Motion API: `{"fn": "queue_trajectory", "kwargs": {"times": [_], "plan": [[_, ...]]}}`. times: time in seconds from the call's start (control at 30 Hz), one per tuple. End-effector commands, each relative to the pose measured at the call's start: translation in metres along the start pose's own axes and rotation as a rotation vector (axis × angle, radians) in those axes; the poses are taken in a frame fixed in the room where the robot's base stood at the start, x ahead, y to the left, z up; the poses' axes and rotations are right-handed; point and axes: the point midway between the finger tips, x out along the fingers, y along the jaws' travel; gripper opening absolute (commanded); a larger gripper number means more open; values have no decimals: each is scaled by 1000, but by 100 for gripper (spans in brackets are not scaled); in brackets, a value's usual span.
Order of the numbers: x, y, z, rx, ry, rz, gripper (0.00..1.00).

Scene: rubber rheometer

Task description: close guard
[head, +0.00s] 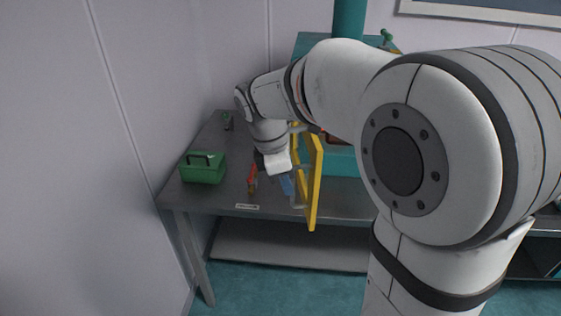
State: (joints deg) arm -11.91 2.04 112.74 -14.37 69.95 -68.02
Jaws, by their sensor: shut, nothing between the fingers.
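The yellow guard (316,180) stands open in the head view, swung out from the teal machine (343,160) toward the front edge of the table. It appears as a narrow upright frame, seen nearly edge-on. My gripper (292,168) is just left of the guard, below my white wrist. It is shut and empty. I cannot tell whether it touches the guard. My arm hides much of the machine and part of the guard's hinge side.
A green box with a handle (203,168) stands on the grey table (225,200) at the left. A small dark item (228,122) is at the back left. A wall is close on the left.

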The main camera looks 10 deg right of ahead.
Motion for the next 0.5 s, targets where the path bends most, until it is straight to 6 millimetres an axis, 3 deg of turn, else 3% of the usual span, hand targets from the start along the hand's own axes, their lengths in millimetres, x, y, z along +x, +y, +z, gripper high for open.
{"fn": "queue_trajectory", "kwargs": {"times": [0.2, 0.5], "plan": [[5, 0, 31, 4, 1, 0, 0], [8, 0, 40, 2, 1, 1, 0]]}}
